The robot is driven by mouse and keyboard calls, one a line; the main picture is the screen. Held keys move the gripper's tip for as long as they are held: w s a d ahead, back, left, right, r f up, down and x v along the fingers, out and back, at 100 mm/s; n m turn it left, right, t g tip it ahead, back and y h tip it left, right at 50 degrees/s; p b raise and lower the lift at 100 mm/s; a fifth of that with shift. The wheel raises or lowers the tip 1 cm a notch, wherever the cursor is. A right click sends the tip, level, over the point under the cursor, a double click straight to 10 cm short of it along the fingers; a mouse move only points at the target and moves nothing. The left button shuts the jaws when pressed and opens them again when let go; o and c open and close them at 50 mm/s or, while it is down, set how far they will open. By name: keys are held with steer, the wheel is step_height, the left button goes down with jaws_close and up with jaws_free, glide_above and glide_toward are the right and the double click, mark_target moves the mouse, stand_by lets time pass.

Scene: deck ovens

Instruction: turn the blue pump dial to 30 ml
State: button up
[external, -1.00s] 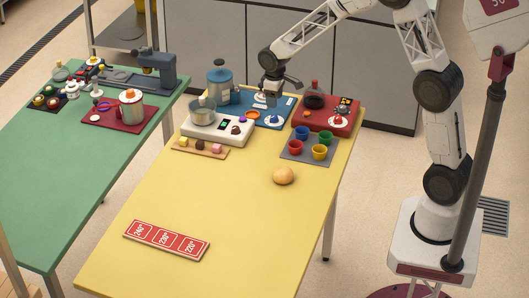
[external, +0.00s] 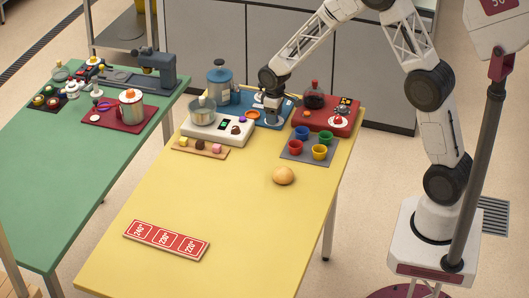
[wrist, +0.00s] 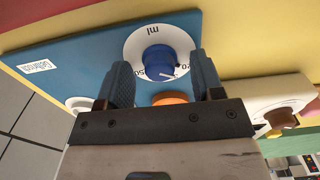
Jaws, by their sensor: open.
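The pump dial is a dark blue knob (wrist: 160,62) on a round white face marked "ml" (wrist: 153,32). It sits on a blue panel (wrist: 85,50). A white pointer mark on the knob faces the lower right of the wrist view. The number it points at is too small or hidden to read. A "20" shows to the right of the knob. My gripper (external: 273,119) is down at the dial on the blue board (external: 243,101) in the external view. In the wrist view its open fingers (wrist: 160,66) stand either side of the knob, apparently with gaps.
The red board (external: 345,125) with a dark flask (external: 314,95) stands to the right. A white unit (external: 235,135) with a steel pot (external: 202,114) stands left. Coloured cups (external: 319,152) are in front.

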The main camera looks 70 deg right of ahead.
steer(key=shift+f, duration=0.1)
steer(key=c, duration=0.9)
steer(key=shift+m, duration=0.4)
steer(key=m, duration=0.3)
steer(key=shift+m, duration=2)
